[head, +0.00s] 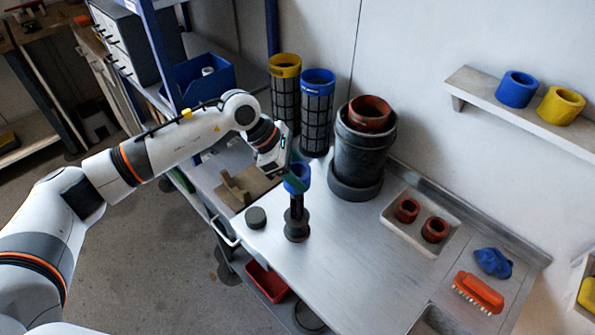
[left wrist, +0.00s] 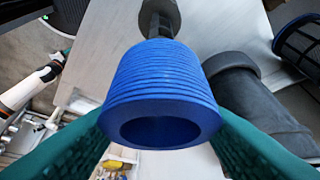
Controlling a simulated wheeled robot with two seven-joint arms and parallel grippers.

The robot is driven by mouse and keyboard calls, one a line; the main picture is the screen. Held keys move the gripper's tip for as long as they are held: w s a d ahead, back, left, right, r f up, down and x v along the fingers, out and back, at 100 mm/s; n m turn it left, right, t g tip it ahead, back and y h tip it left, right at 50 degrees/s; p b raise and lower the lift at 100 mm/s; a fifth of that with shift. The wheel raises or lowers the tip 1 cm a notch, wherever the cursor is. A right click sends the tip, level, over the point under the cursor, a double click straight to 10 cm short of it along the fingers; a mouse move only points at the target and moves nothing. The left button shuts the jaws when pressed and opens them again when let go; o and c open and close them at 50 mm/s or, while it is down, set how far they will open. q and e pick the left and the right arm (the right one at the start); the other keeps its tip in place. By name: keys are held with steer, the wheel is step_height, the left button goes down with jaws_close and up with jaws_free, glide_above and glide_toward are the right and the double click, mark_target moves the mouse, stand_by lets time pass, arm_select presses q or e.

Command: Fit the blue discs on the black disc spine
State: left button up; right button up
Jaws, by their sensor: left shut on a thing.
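My left gripper (head: 293,168) is shut on the blue discs (head: 298,179), a ribbed hollow blue stack, at the upper end of the black disc spine (head: 297,212). The spine stands upright on its round dark base on the metal bench. In the left wrist view the blue discs (left wrist: 160,85) sit between my green fingers, open end towards the camera, with the spine (left wrist: 158,18) beyond them. I cannot tell whether the spine's tip is inside their bore.
A dark round cap (head: 256,218) lies left of the spine. Behind stand yellow-topped (head: 284,90) and blue-topped (head: 317,110) mesh cylinders and a large black housing (head: 362,150) with a red-brown ring. A tray (head: 413,238) with two red-brown rings and an orange brush (head: 479,293) are right. The front bench is clear.

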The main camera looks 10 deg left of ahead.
mark_target(297, 202)
arm_select(q)
steer(key=shift+b, duration=0.35)
stand_by(0.6)
steer(key=shift+f, duration=0.1)
steer(key=shift+f+b, duration=0.9)
steer(key=shift+b, duration=0.05)
steer(key=shift+f+b, duration=4.1)
steer(key=shift+f, duration=0.4)
steer(key=o, duration=1.1)
steer(key=shift+r, duration=0.1)
steer(key=shift+c, duration=0.2)
steer(key=b+v, duration=0.1)
steer(key=v, duration=1.1)
steer(key=shift+a, duration=0.1)
